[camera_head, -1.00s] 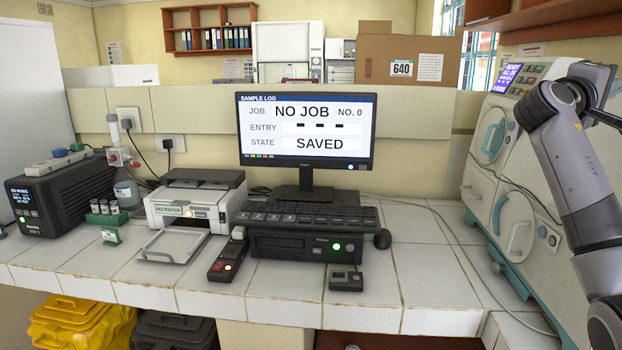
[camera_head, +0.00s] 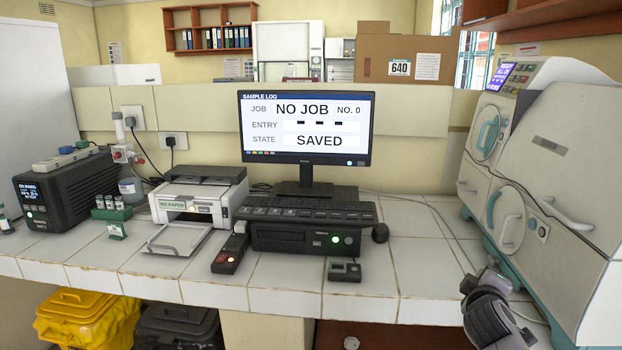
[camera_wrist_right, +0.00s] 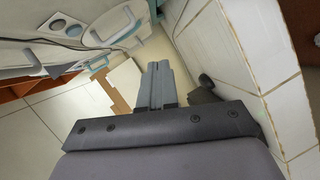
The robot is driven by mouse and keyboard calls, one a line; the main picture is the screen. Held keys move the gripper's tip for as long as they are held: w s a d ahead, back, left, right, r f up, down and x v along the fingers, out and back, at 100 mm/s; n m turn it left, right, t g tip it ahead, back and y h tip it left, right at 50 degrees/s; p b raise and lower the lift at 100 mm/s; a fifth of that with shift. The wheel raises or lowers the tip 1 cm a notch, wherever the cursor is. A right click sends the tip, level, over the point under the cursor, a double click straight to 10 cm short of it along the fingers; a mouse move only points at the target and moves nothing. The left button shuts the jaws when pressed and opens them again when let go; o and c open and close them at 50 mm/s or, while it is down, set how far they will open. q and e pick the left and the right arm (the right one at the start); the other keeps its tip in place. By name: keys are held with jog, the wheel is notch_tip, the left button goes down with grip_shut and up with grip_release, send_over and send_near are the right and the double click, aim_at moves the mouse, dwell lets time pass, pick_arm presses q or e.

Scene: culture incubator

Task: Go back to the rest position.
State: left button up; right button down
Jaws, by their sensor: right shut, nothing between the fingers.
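My right arm (camera_head: 488,312) shows at the lower right of the head view, low in front of the counter's right end. My left gripper is not in view.
The white and teal incubator (camera_head: 555,150) stands at the right, its doors shut. The tiled counter (camera_head: 405,262) holds a monitor (camera_head: 306,128) reading NO JOB and SAVED, a printer (camera_head: 190,200) and a black box (camera_head: 70,185). Yellow (camera_head: 85,318) and black bins stand below.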

jog(key=s+a+f+y, duration=0.2)
jog(key=s+a+f, duration=0.15)
jog(key=f, duration=0.25)
jog(key=s+a+f+y, duration=0.2)
jog(key=s+f, duration=0.3)
jog(key=f, duration=0.2)
jog(key=s+a+f+m+g+y, duration=0.1)
jog(key=s+a+f+m, duration=0.1)
jog(key=s, duration=0.6)
jog(key=s+a+f+m+g+y, duration=0.1)
jog(key=s+a+f, duration=0.3)
jog(key=s, duration=0.5)
jog(key=s+a+f+m+y, duration=0.3)
jog(key=s+a+f, duration=0.1)
jog(key=s, duration=0.5)
jog(key=shift+f+g, duration=0.15)
jog(key=shift+g, duration=0.25)
